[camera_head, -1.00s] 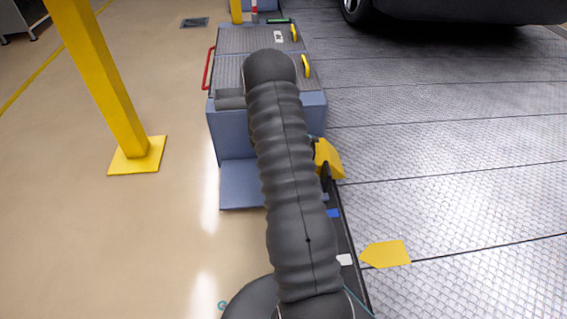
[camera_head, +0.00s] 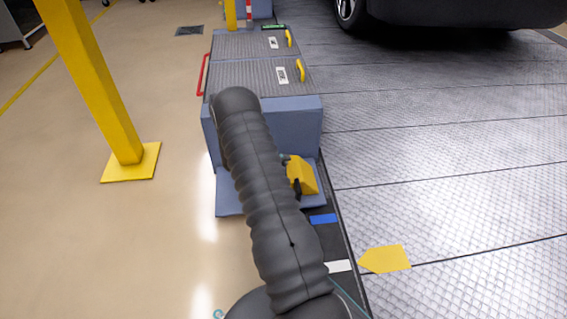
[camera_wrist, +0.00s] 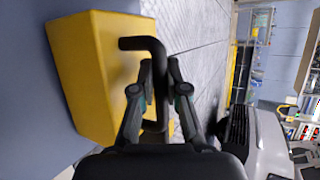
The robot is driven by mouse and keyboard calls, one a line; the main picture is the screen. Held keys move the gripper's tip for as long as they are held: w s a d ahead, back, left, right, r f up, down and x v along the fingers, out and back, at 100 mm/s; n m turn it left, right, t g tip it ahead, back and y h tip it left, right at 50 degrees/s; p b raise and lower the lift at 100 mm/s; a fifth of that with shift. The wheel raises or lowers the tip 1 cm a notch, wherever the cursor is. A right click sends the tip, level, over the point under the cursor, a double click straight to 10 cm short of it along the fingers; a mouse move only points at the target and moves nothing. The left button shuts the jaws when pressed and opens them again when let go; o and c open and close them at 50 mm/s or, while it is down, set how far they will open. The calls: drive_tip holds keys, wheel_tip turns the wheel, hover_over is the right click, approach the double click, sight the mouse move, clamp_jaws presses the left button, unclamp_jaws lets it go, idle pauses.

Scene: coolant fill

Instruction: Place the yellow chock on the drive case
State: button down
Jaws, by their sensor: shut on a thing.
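The yellow chock (camera_head: 303,175) shows just right of my arm in the head view, in front of the blue-grey case and over its low front ledge (camera_head: 230,202). I cannot tell whether it touches the ledge. In the wrist view the chock (camera_wrist: 95,70) fills the left side, with a bent black handle (camera_wrist: 152,46). My gripper (camera_wrist: 160,68) is shut on that handle. In the head view my arm hides most of the gripper. The drive case, which I take to be this blue-grey case (camera_head: 290,112), has a ribbed top with yellow handles.
A yellow post (camera_head: 128,165) stands on the floor at left. A red rail (camera_head: 203,73) runs along the case's left side. A car (camera_head: 440,12) stands at the back right on metal plates. A yellow floor marker (camera_head: 385,259) lies at lower right.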

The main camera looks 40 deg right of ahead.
drive_tip(key=c, duration=1.2)
unclamp_jaws()
drive_tip(key=shift+s+d+f, duration=0.15)
drive_tip(key=shift+f, duration=0.2)
drive_tip(key=shift+a+r, duration=0.15)
drive_tip(key=shift+a, duration=0.05)
